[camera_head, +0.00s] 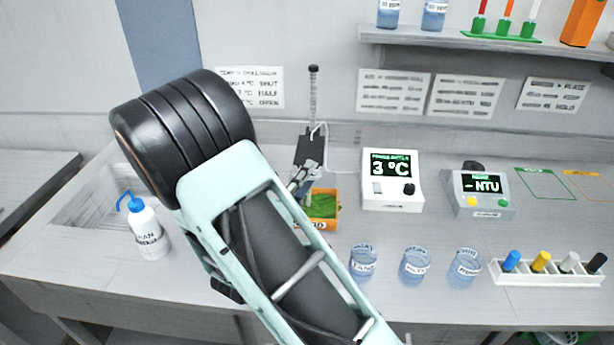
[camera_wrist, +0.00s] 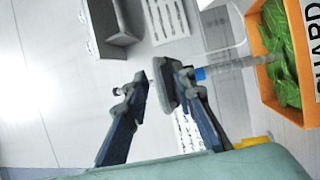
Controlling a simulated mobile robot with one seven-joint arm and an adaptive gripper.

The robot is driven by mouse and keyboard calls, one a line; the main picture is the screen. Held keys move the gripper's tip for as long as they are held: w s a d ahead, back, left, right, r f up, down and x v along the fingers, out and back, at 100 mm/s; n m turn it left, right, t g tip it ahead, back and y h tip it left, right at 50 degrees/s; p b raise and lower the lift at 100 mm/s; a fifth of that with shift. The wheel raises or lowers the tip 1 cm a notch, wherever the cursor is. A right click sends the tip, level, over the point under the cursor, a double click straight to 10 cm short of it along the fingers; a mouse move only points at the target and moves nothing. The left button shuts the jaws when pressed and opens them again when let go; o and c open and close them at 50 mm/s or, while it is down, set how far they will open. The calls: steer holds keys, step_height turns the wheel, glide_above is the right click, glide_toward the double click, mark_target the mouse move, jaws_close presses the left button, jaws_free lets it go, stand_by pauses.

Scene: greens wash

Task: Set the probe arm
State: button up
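The probe stand shows in the head view as an upright ribbed rod (camera_head: 313,95) above a dark block (camera_head: 309,148). My gripper (camera_head: 303,180) is just below that block, partly hidden by my arm. An orange tray of greens (camera_head: 336,224) stands beside it. In the wrist view my gripper (camera_wrist: 151,92) has its fingers apart, with nothing clearly held between them. A pale rod with a blue collar (camera_wrist: 201,73) lies just beyond the right finger and points to the orange tray (camera_wrist: 262,75). I cannot tell whether its tip enters the greens.
A white display unit (camera_head: 392,190) reads 3 °C, with a turbidity meter (camera_head: 484,195) to its right. Several water beakers (camera_head: 415,265) and a rack of coloured vials (camera_head: 548,273) stand in front. A wash bottle (camera_head: 148,232) is at left. A shelf (camera_head: 450,40) overhangs the back.

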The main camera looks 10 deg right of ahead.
jaws_close()
step_height(320, 180, up, 10)
steer(key=p, duration=0.3)
steer(key=shift+p, duration=0.3)
steer(key=shift+c, duration=0.3)
jaws_free()
steer(key=shift+o, duration=0.3)
steer(key=shift+f, duration=0.1)
